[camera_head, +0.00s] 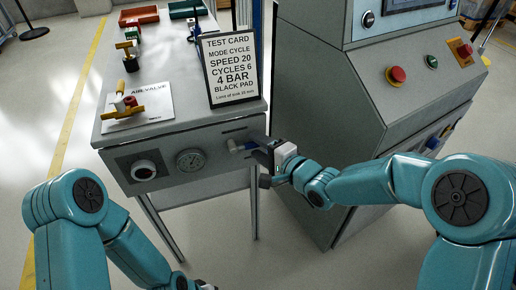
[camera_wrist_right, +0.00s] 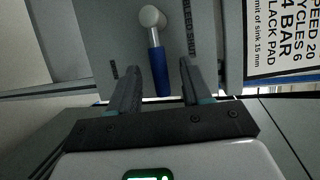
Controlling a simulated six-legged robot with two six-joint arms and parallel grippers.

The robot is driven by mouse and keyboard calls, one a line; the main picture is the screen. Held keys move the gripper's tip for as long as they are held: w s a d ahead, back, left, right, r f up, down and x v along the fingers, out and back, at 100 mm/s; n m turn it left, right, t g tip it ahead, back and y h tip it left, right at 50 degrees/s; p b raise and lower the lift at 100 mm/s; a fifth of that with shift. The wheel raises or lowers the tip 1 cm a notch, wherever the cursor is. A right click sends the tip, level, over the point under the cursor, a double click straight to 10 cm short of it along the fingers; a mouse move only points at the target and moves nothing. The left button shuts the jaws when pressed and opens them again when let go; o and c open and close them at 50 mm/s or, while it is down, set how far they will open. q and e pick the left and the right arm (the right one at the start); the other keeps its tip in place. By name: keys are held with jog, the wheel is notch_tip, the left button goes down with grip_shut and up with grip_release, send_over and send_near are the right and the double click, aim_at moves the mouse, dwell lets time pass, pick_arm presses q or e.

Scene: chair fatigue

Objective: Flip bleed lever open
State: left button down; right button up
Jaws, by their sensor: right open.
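The bleed lever (camera_wrist_right: 157,65) has a silver round pivot and a blue handle. It is on the front panel of the grey bench, beside lettering that reads "BLEED" and "SHUT". In the head view the lever (camera_head: 236,146) sits right of the gauge, partly hidden by my gripper. My right gripper (camera_wrist_right: 158,68) is open; its two dark fingers stand on either side of the blue handle, with gaps visible. In the head view the right gripper (camera_head: 262,153) is at the panel's right end.
A pressure gauge (camera_head: 190,160) and a round knob (camera_head: 144,170) are on the same panel. A test card (camera_head: 229,69) stands on the bench above the lever. A grey console (camera_head: 325,130) with red buttons stands close on the right.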

jog(key=shift+w+a, duration=0.3)
grip_shut()
jog(key=shift+f, duration=0.1)
